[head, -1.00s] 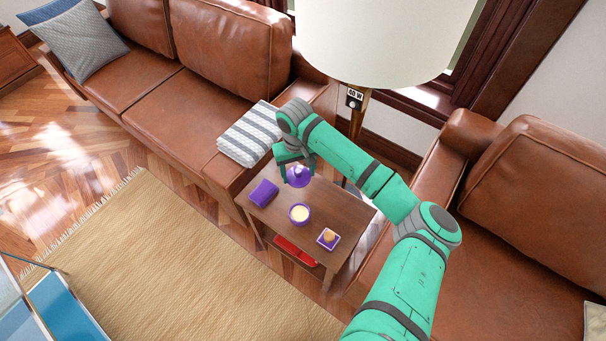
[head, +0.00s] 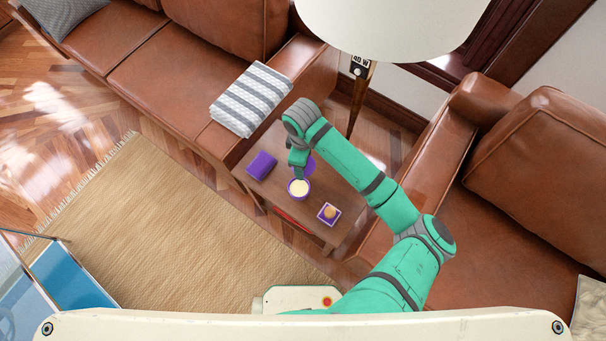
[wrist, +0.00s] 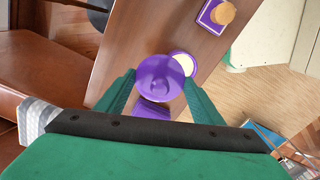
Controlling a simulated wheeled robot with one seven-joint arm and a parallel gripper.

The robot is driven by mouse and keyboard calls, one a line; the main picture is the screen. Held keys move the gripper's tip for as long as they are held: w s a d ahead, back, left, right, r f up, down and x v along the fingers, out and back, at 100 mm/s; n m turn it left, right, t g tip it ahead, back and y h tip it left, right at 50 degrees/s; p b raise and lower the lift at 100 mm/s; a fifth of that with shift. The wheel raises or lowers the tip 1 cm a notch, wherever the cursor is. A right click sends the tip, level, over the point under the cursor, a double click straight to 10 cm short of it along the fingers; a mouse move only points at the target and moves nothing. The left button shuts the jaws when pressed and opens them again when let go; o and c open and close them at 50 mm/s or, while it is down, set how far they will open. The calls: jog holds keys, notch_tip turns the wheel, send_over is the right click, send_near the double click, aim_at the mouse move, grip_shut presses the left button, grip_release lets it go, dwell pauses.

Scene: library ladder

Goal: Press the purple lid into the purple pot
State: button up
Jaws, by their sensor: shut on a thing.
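The purple lid (wrist: 160,77) is between the two green fingers of my gripper (wrist: 161,84), which is shut on it. In the head view the lid (head: 309,166) shows partly behind the gripper (head: 299,164). The purple pot (head: 299,189), with pale cream contents, stands uncovered on the small wooden table. In the wrist view the pot (wrist: 184,63) is partly hidden behind the lid, just up and right of it. The lid is held above the table, near the pot and apart from it as far as I can tell.
A folded purple item (head: 261,165) lies on the table (head: 334,187) left of the pot. A purple-edged square dish (head: 328,214) with a round tan thing is at the right. A floor lamp (head: 358,95), a sofa arm with a striped towel (head: 251,98) and an armchair surround the table.

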jog(key=s+n, duration=0.2)
jog(key=s+a+n, duration=0.1)
jog(key=n, duration=0.1)
jog(key=shift+s+f, duration=0.3)
jog(key=shift+s, duration=0.05)
jog(key=shift+s+a+n, duration=0.35)
jog(key=shift+s+n, duration=0.1)
jog(key=shift+n, duration=0.15)
jog(key=shift+d, duration=0.1)
jog(key=shift+f, duration=2.6)
jog(key=shift+w+f, duration=0.15)
jog(key=shift+f, duration=0.1)
jog(key=shift+s, duration=0.3)
jog(key=shift+w, duration=0.35)
jog(key=shift+s, duration=0.15)
